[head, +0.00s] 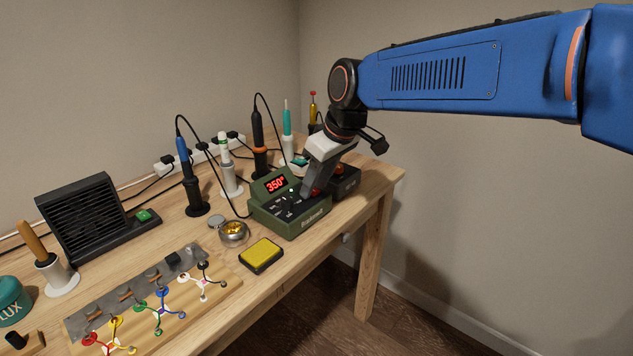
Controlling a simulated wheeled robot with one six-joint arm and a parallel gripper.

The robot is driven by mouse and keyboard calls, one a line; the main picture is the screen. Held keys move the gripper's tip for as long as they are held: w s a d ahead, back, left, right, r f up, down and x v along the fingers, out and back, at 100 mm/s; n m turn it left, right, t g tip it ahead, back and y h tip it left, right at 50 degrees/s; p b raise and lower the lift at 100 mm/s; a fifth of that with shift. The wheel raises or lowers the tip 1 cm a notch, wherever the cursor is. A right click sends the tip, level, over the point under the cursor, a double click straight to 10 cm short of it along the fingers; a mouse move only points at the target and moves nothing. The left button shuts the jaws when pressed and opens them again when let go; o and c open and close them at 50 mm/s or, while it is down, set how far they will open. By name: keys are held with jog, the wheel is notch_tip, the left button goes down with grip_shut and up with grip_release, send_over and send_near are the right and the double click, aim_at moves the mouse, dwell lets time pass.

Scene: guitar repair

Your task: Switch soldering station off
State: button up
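The soldering station (290,218) is a green box near the right end of the workbench, with a raised display (275,185) lit red and reading about 350°. Its sloped front panel carries several small dark controls and a light spot. My gripper (308,191) reaches down from the upper right, its dark fingers at the right part of the panel.
A dark box with a red-orange knob (340,170) stands just right of the station. Soldering irons in stands (194,180) and a power strip (190,155) with cables lie behind. A yellow sponge (261,254) and brass wool tin (233,230) sit in front.

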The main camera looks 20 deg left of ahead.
grip_shut()
jog(key=shift+w+a+r+g+h, duration=0.1)
jog(key=shift+a+g+h, duration=0.25)
jog(key=shift+h, duration=0.35)
jog(key=shift+w+a+r+g+h, duration=0.15)
jog(key=shift+g+h, duration=0.1)
jog(key=shift+h, duration=0.45)
grip_release()
jog(key=shift+r, duration=0.1)
